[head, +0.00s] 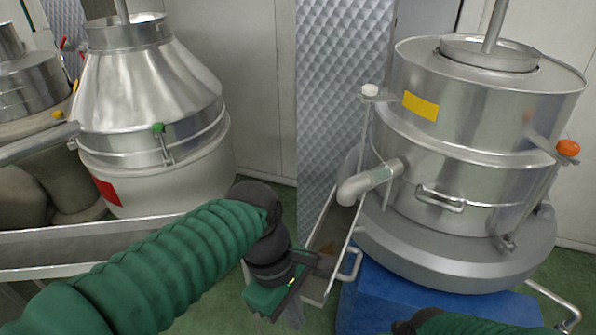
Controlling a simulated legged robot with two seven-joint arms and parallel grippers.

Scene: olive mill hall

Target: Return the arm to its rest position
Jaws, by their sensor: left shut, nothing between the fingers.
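My left arm, in a ribbed green sleeve, comes in from the lower left. Its black wrist bends down to my left gripper (280,319), which is shut and empty. The gripper hangs low in the middle of the head view, in front of a metal trough and its handle. The fingertips are blurred and close to the bottom edge. A bit of my right arm's green sleeve shows at the bottom right; its gripper is out of view.
A large steel machine (470,130) with a pipe spout (370,182) stands at right, above a blue base (390,300). A conical steel machine (150,90) stands at left behind a metal trough (90,240). The narrow trough (322,232) runs beside my left gripper. Green floor shows between.

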